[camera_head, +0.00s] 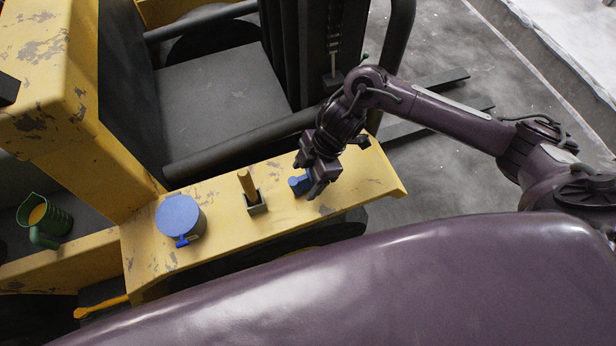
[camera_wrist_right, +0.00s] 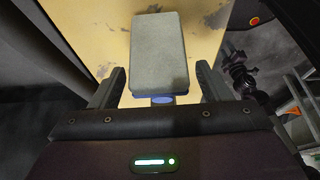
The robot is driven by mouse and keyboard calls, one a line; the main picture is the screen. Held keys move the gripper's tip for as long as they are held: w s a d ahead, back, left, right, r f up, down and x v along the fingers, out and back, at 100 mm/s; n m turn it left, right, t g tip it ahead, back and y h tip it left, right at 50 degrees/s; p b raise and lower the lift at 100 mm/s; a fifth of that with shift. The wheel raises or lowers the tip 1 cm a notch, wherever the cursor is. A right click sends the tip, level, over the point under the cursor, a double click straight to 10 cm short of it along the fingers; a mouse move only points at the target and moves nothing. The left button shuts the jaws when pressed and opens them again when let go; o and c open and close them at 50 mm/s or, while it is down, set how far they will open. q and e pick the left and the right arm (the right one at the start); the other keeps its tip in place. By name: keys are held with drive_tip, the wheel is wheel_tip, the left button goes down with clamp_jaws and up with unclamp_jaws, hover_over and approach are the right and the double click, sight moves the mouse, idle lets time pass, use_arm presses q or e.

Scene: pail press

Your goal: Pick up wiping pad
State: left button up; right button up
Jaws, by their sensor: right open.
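The wiping pad (camera_wrist_right: 159,50) shows in the right wrist view as a grey rectangular block, with a bit of blue at its near end. In the head view a blue part, which looks like the pad's (camera_head: 299,185), sits on the yellow ledge beside my right gripper (camera_head: 310,178). The right gripper is open. In the wrist view its two fingers stand on either side of the pad's near end, with a visible gap at each side. Whether the fingertips reach the pad's level is hard to tell. My left gripper is not in view.
On the yellow ledge (camera_head: 340,190), a wooden handle (camera_head: 247,184) stands in a small square holder (camera_head: 257,207), left of the gripper. Further left is a blue lidded pail (camera_head: 180,217). A green jug (camera_head: 45,218) stands at far left. A dark bar (camera_head: 240,145) runs behind the ledge.

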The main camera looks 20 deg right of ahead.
sight(305, 175)
drive_tip(key=shift+a+f, duration=0.2)
drive_tip(key=shift+f, duration=0.25)
drive_tip(key=c, duration=1.2)
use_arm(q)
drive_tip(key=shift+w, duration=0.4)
use_arm(e)
drive_tip(key=shift+o, duration=0.2)
drive_tip(key=shift+r, duration=0.15)
